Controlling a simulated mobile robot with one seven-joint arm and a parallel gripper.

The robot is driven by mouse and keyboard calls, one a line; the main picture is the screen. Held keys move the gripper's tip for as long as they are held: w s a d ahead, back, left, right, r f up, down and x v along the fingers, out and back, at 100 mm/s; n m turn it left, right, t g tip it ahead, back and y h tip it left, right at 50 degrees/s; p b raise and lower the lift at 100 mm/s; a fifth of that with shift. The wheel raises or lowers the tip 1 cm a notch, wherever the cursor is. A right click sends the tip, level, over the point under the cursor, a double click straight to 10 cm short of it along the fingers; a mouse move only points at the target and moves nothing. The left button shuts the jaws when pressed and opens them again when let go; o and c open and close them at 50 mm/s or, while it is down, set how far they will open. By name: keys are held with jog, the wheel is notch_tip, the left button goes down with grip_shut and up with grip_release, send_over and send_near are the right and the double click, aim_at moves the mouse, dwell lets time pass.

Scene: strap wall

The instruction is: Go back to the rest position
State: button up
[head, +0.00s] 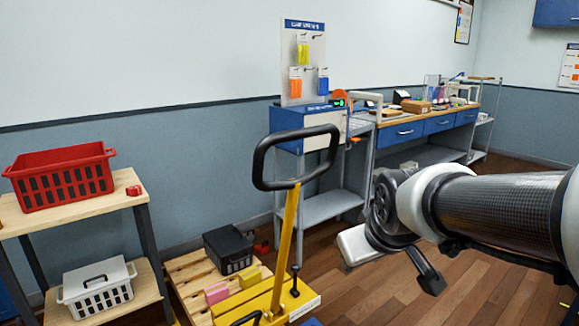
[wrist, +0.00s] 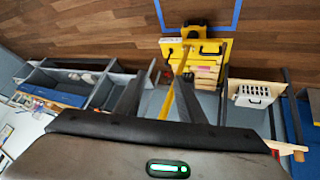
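My gripper (wrist: 161,80) shows in the wrist view as two dark fingers standing apart, with nothing between them but the scene behind. It is open and empty. In the head view my arm reaches in from the right, and its end hangs in free air right of the pallet jack's handle.
A shelf at left holds a red crate (head: 62,178) and a white basket (head: 98,288). A black case (head: 228,249) sits on a wooden pallet (head: 190,275). A blue-drawer workbench (head: 400,133) and a pegboard stand (head: 304,65) line the wall. Wooden floor (head: 480,285) is open below my arm.

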jog(key=s+m+g, duration=0.2)
jog(key=s+m, duration=0.2)
jog(key=s, duration=1.1)
notch_tip(320, 180, up, 28)
jog(key=p, duration=2.8)
jog(key=shift+s+d+f, duration=0.2)
jog(key=shift+s+f, duration=0.05)
jog(key=shift+s, duration=0.05)
